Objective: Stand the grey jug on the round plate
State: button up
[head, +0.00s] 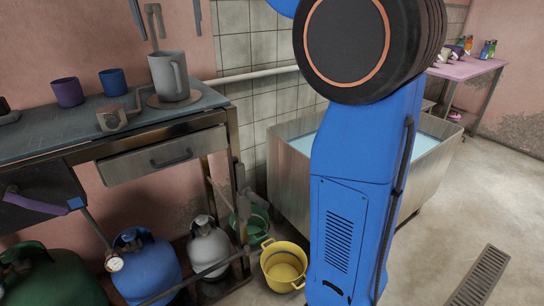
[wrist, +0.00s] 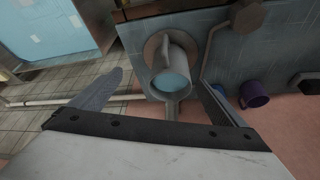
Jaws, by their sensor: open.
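The grey jug (head: 168,74) stands upright on the brown round plate (head: 158,103) at the right end of the counter. In the wrist view the jug (wrist: 183,60) is seen from above with its pale blue inside, and part of the plate's rim (wrist: 151,50) shows around it. My gripper (head: 171,31) is open, its two fingers hanging apart above the jug at the top of the head view. In the wrist view the fingers (wrist: 160,78) lie on either side of the jug, apart from it, with nothing held.
A purple mug (head: 67,92) and a blue mug (head: 113,82) stand left of the jug on the counter (head: 45,137). A thin metal pipe (head: 153,22) rises behind the jug. A metal tank (head: 290,185) stands to the right; gas cylinders and buckets are below.

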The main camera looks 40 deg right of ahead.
jog(key=s+d+f+n, duration=0.1)
jog(key=s+d+f, duration=0.2)
jog(key=s+f, duration=1.4)
jog(key=s+d+f+n+y, duration=0.1)
jog(key=s+d+f, duration=0.3)
jog(key=s+f, duration=1.3)
notch_tip(320, 180, down, 5)
jog(key=shift+s+r+n+t, duration=0.1)
jog(key=shift+s+n+t, duration=0.25)
jog(key=shift+n, duration=0.45)
